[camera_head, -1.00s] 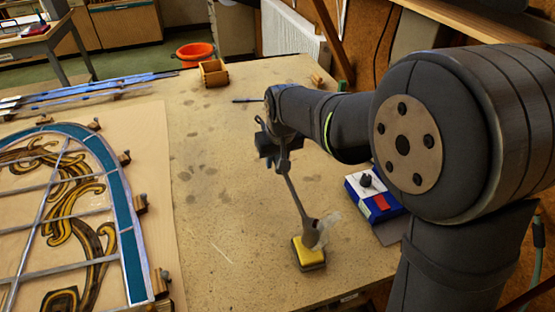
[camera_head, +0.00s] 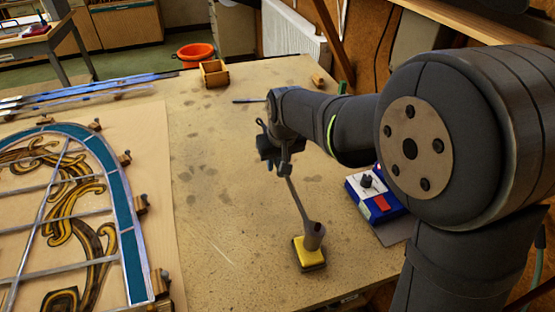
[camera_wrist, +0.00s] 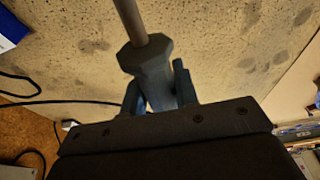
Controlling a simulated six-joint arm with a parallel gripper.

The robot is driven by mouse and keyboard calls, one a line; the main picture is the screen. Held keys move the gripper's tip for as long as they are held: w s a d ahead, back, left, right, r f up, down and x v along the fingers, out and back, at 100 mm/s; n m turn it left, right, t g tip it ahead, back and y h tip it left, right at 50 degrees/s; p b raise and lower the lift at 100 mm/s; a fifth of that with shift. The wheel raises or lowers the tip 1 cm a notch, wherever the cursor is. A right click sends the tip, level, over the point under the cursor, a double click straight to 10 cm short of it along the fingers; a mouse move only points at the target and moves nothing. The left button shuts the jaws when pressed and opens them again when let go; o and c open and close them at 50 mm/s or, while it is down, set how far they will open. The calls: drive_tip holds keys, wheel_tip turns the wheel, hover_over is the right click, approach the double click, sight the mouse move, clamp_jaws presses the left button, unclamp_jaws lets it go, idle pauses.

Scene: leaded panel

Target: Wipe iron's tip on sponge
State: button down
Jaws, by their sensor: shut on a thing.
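My gripper (camera_head: 285,168) is above the right part of the bench and shut on the iron's handle. The wrist view shows its fingers on either side of the grey handle (camera_wrist: 153,72), with a thin shaft (camera_wrist: 131,20) running out beyond. In the head view the iron's shaft (camera_head: 298,198) slopes down to a thick brownish end (camera_head: 313,236) at the far edge of the yellow sponge (camera_head: 310,254). The sponge sits in a dark low holder. I cannot tell whether the tip touches the sponge or is just above it; the sponge is outside the wrist view.
A blue and white box (camera_head: 372,193) with a dark knob stands right of the sponge, near my arm. The leaded panel (camera_head: 70,215) lies on a board at left, edged with wooden blocks. A small wooden box (camera_head: 213,73) is at the back. The middle bench is clear.

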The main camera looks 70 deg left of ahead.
drive_tip(key=shift+a, duration=0.1)
drive_tip(key=shift+a, duration=0.55)
drive_tip(key=shift+a+v, duration=0.25)
drive_tip(key=shift+v, duration=0.7)
drive_tip(key=shift+a+v, duration=0.2)
drive_tip(key=shift+v, duration=0.8)
drive_tip(key=shift+a+v, duration=0.25)
drive_tip(key=shift+v, duration=0.7)
drive_tip(key=shift+r, duration=0.2)
